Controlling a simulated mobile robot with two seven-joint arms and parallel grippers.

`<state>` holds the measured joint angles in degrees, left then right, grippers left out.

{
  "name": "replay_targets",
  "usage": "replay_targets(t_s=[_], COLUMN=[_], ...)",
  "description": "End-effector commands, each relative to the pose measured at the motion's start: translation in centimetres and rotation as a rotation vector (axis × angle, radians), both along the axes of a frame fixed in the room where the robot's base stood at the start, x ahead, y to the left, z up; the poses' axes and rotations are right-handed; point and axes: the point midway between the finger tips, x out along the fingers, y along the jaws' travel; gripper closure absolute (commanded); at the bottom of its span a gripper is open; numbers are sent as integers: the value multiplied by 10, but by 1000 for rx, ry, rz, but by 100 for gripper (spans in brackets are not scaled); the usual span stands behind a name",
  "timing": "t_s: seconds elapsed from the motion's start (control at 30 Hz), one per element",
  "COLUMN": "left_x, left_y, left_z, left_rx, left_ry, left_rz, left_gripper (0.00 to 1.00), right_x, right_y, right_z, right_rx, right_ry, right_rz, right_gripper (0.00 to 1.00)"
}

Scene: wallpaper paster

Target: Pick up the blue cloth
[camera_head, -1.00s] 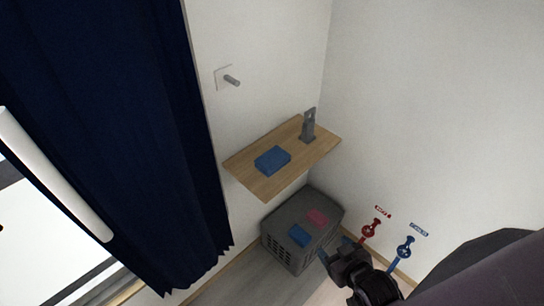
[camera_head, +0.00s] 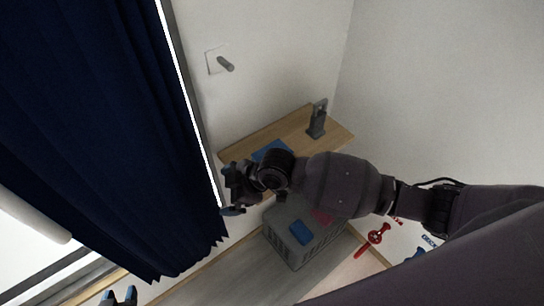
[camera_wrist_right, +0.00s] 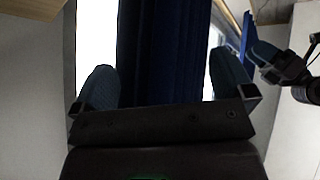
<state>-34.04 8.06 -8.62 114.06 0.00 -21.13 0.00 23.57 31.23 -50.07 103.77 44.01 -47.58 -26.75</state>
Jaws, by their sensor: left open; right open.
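A flat blue folded piece (camera_head: 268,150), which looks like cloth, lies on the wooden shelf, partly hidden behind my right arm. A second flat blue piece (camera_head: 301,232) lies on the grey basket below; I cannot tell which is the cloth meant. My right gripper (camera_head: 228,190) is open and empty, left of the shelf's front edge and near the curtain. Its open fingers also show in the right wrist view (camera_wrist_right: 165,88), with no cloth between them. My left gripper (camera_head: 119,294) is open and empty at the bottom left, far from both blue pieces.
The wooden shelf (camera_head: 262,134) holds a grey upright metal piece (camera_head: 317,118). A pink piece (camera_head: 321,216) lies on the grey basket (camera_head: 288,254). A dark blue curtain (camera_head: 100,120) hangs close left of my right gripper.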

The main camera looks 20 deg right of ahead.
Motion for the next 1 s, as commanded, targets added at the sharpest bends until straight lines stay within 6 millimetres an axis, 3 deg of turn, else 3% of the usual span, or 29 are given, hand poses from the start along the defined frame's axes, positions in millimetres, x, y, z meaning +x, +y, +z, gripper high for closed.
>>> replay_targets(t_s=[0.27, 0.5, 0.8, 1.0], left_x=[-8, -13, -12, -10], left_y=[2, 3, 2, 2], left_z=[-15, -26, -33, -34], left_rx=[4, 3, 3, 3], left_ry=[20, 35, 37, 34], left_rz=[2, 4, 2, 0], left_gripper=[57, 57, 57, 57], right_x=[29, 63, 97, 103], right_y=[-26, -77, -137, -151], right_z=[4, 25, 65, 74], right_rx=[-287, -538, -744, -781], right_ry=[15, 61, 135, 156], right_rz=[265, 410, 478, 488], right_gripper=[0, 0, 0, 0])
